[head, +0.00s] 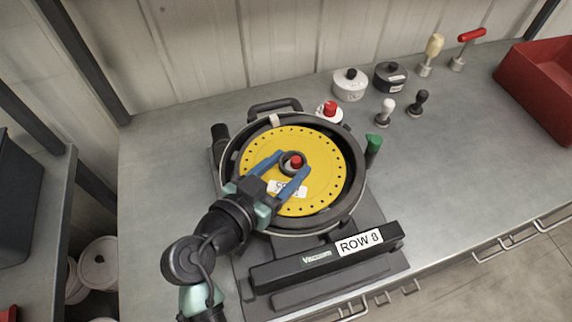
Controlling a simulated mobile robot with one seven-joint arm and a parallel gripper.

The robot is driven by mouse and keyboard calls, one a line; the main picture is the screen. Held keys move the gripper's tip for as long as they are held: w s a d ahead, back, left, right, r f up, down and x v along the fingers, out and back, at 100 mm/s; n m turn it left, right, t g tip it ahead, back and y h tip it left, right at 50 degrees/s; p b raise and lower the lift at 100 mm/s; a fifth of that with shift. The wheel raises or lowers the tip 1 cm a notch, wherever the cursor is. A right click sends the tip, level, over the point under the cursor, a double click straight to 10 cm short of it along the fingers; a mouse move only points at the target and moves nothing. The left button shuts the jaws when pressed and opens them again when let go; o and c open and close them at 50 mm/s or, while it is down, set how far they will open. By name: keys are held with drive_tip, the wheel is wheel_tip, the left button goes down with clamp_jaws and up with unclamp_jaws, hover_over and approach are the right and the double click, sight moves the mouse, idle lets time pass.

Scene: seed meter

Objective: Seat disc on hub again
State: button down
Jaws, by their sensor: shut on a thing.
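The yellow disc (323,182) with a ring of small holes shows inside the round black housing (226,160) of the seed meter. It looks about level, but I cannot tell whether it rests fully down on the hub. A red-topped hub (296,161) shows at its centre inside a dark collar. My gripper (287,163) reaches in from the lower left, its two blue fingers on either side of the collar, shut on the disc at its middle. The finger contact is partly hidden. A white label lies on the disc between the fingers.
The housing stands on a dark base with a "ROW 8" bar (327,257) in front. A green-topped handle (373,146) stands at its right. Behind are a red-knobbed white part (330,111), a white pot (350,87) and a dark pot (391,76).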

drive_tip(key=shift+s+f+b, duration=0.1)
drive_tip(key=shift+f+b, duration=0.5)
idle(0.7)
drive_tip(key=shift+n, duration=0.3)
